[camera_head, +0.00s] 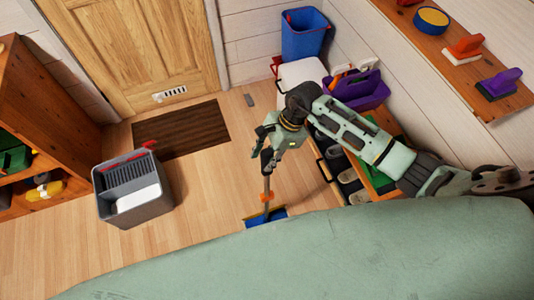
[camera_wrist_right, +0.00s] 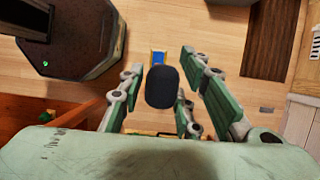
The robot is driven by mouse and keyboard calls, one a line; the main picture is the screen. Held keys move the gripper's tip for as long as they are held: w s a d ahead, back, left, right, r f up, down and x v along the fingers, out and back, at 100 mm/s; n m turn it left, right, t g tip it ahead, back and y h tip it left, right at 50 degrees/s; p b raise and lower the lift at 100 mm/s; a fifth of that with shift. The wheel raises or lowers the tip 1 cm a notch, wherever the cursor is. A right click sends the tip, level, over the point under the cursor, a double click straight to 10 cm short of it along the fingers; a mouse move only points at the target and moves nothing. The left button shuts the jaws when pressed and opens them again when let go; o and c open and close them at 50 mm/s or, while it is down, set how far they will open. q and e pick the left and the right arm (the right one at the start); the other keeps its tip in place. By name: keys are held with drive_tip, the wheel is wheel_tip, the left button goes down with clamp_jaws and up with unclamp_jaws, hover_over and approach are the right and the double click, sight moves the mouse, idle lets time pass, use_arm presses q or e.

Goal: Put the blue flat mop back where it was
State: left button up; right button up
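The blue flat mop's head (camera_head: 266,218) is low in the head view, partly hidden by my own pale green body. Its handle (camera_head: 267,185), with an orange part near the bottom, rises steeply to my right gripper (camera_head: 268,157). In the right wrist view the dark rounded handle end (camera_wrist_right: 161,87) sits between the fingers of my right gripper (camera_wrist_right: 161,72), with the mop head (camera_wrist_right: 157,57) beyond it. I cannot tell whether the pad touches the floor. My left gripper is not in view.
A grey bucket (camera_head: 118,216) stands on the floor at left, near a dark doormat (camera_head: 180,132) and a wooden shelf (camera_head: 40,85). A low shoe rack (camera_head: 335,185), a purple caddy (camera_head: 372,95) and a blue bin (camera_head: 303,38) line the right side. Open floor lies between bucket and mop.

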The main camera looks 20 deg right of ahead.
drive_tip(key=shift+o, duration=0.5)
drive_tip(key=shift+w+r, duration=0.1)
drive_tip(key=shift+w, duration=0.05)
drive_tip(key=shift+r, duration=0.1)
drive_tip(key=shift+r+p, duration=0.55)
drive_tip(key=shift+p, duration=0.1)
drive_tip(key=shift+r+p, duration=0.45)
drive_tip(key=shift+p, duration=0.05)
drive_tip(key=b+v, duration=0.2)
drive_tip(key=v, duration=0.9)
drive_tip(key=shift+d+r+b, duration=0.15)
drive_tip(key=shift+d+b, duration=0.05)
drive_tip(key=shift+b, duration=0.15)
drive_tip(key=shift+a, duration=0.1)
